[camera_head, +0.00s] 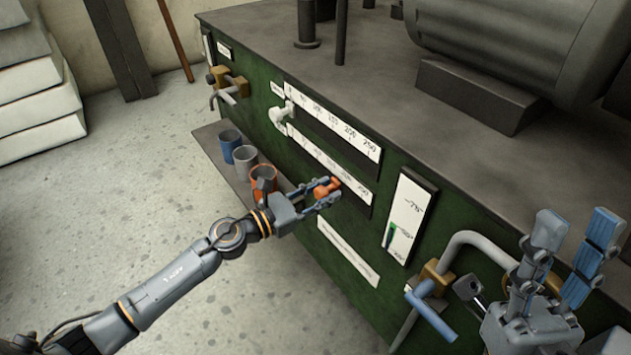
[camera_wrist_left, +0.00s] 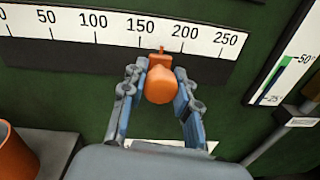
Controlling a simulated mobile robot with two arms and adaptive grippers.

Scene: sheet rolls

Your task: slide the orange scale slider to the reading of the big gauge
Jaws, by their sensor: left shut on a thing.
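My left gripper (camera_head: 325,192) is shut on the orange slider knob (camera_head: 328,186) of the lower horizontal scale (camera_head: 330,165). In the left wrist view the orange knob (camera_wrist_left: 159,85) sits between both fingers of that gripper (camera_wrist_left: 158,92). Its thin pointer touches the lower edge of the white scale strip (camera_wrist_left: 60,22), about midway between 150 and 200. A vertical gauge (camera_head: 408,210) with a green bar is to the right on the green panel. I cannot tell whether it is the big gauge. My right gripper (camera_head: 577,232) is open and empty at the lower right.
An upper horizontal scale (camera_head: 350,137) has a white knob (camera_head: 280,112) at its left end. Blue, grey and orange cups (camera_head: 263,178) stand on a ledge left of the panel. A bent pipe (camera_head: 480,240) and a blue-handled valve (camera_head: 430,310) are near my right gripper.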

